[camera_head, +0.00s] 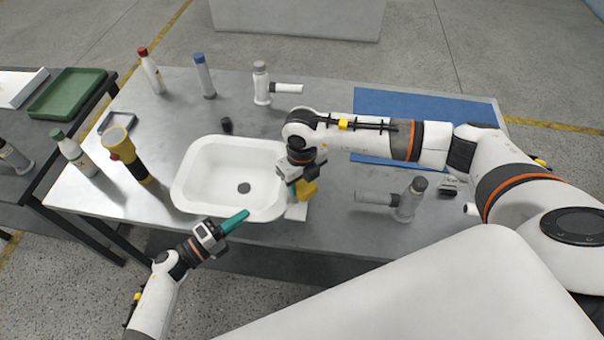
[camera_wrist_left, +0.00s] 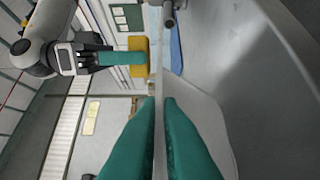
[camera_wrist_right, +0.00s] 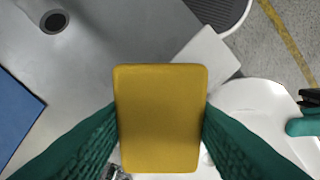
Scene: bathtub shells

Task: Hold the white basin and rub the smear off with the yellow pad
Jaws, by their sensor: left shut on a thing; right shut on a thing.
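The white basin (camera_head: 214,182) sits on the grey table with a dark round drain in its floor. My left gripper (camera_head: 238,220) is shut on its near rim; in the left wrist view the teal fingers (camera_wrist_left: 161,130) pinch the thin white wall (camera_wrist_left: 205,120). My right gripper (camera_head: 297,186) is shut on the yellow pad (camera_head: 307,190), just beyond the basin's right end. In the right wrist view the pad (camera_wrist_right: 158,118) lies between both fingers, with the basin (camera_wrist_right: 262,115) to the right. I cannot make out the smear.
A white flat piece (camera_head: 297,211) lies under the pad. A yellow-black torch (camera_head: 126,155) and a green-capped bottle (camera_head: 74,153) stand left of the basin. A small black cap (camera_head: 227,125) is behind it. A blue mat (camera_head: 420,108) lies at the back right.

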